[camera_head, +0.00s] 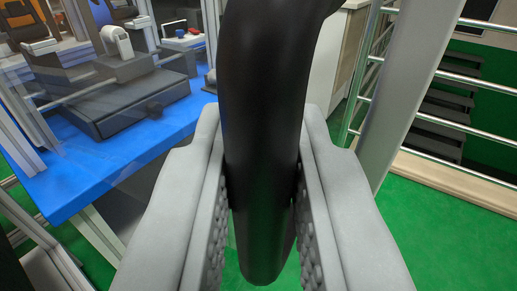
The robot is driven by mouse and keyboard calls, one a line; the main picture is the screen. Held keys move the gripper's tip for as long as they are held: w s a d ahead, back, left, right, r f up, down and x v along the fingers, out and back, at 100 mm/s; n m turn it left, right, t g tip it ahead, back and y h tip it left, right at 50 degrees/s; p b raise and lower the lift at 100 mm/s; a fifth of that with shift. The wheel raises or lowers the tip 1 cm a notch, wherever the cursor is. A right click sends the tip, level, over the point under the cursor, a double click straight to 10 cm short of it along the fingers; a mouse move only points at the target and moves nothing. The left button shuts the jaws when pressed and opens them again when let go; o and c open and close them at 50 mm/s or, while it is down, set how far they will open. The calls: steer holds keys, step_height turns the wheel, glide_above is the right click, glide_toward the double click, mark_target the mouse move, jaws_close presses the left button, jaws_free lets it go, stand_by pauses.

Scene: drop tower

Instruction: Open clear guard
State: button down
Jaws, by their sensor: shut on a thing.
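My gripper (262,215) fills the lower middle of the view, its two grey ribbed fingers closed on a thick black bar (262,110). The bar looks like a handle; it runs upright between the fingers and bends to the right at the top edge. A clear panel (150,190) seems to show faintly on the left, in front of the blue table. Its edges are hard to make out, and I cannot tell how far open it stands or how the handle joins it.
A blue table (100,165) at left carries a dark machine base (135,100). Grey frame posts stand at far left. At right are a slanted grey post (415,80), metal railings (450,165) and dark steps (445,120). Green floor (440,230) is clear at lower right.

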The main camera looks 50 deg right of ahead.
steer(key=a, duration=0.6)
steer(key=shift+s+a, duration=0.25)
steer(key=shift+a, duration=0.05)
steer(key=c, duration=1.4)
jaws_free()
steer(key=shift+c, duration=0.2)
steer(key=shift+a, duration=0.1)
steer(key=v, duration=1.7)
steer(key=shift+s, duration=0.15)
